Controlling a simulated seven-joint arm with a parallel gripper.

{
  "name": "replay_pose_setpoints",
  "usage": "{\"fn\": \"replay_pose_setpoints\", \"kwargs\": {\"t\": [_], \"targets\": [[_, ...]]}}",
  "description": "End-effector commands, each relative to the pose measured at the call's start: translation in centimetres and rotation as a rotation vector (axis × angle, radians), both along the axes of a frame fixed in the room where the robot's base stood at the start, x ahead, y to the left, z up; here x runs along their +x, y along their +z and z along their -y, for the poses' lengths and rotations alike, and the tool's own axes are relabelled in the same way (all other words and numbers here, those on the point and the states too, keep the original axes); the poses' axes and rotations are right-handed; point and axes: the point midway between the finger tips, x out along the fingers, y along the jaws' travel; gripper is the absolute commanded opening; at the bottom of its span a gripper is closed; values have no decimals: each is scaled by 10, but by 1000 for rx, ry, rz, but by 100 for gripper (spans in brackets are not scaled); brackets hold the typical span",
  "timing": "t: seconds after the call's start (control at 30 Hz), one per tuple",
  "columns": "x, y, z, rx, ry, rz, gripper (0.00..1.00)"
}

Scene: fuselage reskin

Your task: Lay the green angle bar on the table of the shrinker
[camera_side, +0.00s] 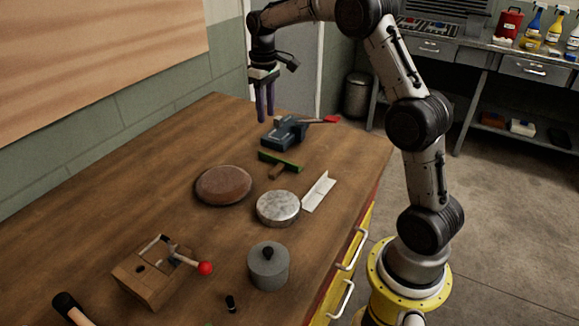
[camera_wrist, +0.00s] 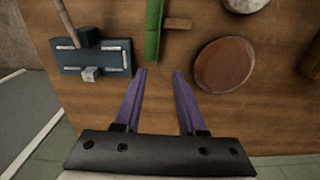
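The green angle bar (camera_side: 283,161) lies on the wooden bench beside a short wooden piece (camera_side: 277,173). In the wrist view the green bar (camera_wrist: 153,32) runs up from just beyond my fingertips, apart from them. The blue tool with a red-ended lever (camera_side: 283,133), which looks like the shrinker, stands just behind the bar. In the wrist view the blue shrinker (camera_wrist: 95,58) is left of the bar, with no bar on it. My gripper (camera_side: 266,117) is above the bench, near the shrinker. Its purple fingers (camera_wrist: 159,73) are apart, with nothing between them.
A brown round pad (camera_side: 223,185), a silver disc (camera_side: 278,208) and a white angle piece (camera_side: 319,191) lie nearer the camera. A wooden block with a red-knobbed lever (camera_side: 155,273) and a grey lidded pot (camera_side: 268,267) stand in front. The bench's left side is clear.

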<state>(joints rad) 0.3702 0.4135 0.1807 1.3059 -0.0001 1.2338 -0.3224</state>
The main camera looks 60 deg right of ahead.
Motion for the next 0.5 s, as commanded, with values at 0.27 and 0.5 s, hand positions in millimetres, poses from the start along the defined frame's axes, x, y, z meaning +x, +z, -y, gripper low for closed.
{"fn": "replay_pose_setpoints", "kwargs": {"t": [0.27,0.5], "targets": [[-3,-40,5,5,-13,-13,40],[-2,-79,5,4,-12,-10,40]]}}
